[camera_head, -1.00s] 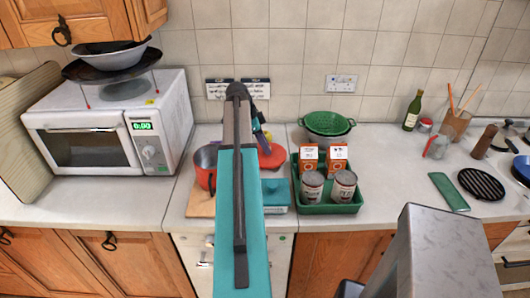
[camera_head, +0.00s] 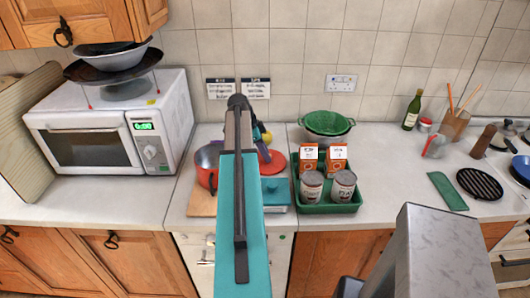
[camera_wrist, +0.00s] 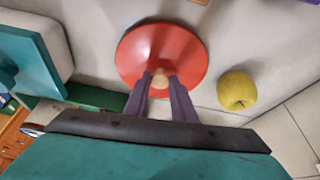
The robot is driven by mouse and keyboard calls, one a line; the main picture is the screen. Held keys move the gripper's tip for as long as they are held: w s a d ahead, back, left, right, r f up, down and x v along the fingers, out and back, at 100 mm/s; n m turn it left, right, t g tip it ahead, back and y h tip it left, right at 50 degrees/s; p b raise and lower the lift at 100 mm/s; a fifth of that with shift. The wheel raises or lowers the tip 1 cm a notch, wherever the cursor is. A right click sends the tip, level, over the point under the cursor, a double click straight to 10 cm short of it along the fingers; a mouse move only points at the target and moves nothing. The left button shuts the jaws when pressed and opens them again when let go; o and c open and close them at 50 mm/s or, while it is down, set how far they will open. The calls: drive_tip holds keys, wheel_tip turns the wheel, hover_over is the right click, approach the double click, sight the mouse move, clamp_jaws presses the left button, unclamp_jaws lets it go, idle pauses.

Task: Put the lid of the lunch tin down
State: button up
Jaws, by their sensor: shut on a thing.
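My gripper (camera_wrist: 160,82) is shut on the knob. A teal box (camera_head: 275,192), perhaps the lunch tin, stands in front of the lid. Its teal edge (camera_wrist: 40,50) also shows in the wrist view; I cannot tell whether it is open. I cannot tell whether the red lid touches the worktop.
A red pot (camera_head: 207,165) stands left of my arm on a wooden board (camera_head: 201,204). A yellow apple (camera_wrist: 237,90) lies beside the red lid. A green tray (camera_head: 330,208) with cans and cartons is to the right. A microwave (camera_head: 95,148) stands at left.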

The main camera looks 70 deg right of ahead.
drive_tip(key=shift+f, duration=0.1)
drive_tip(key=o, duration=1.1)
drive_tip(key=shift+c, duration=0.2)
drive_tip(key=shift+r, duration=0.2)
drive_tip(key=b+v, duration=0.3)
drive_tip(key=v, duration=0.9)
drive_tip(key=shift+f, duration=0.1)
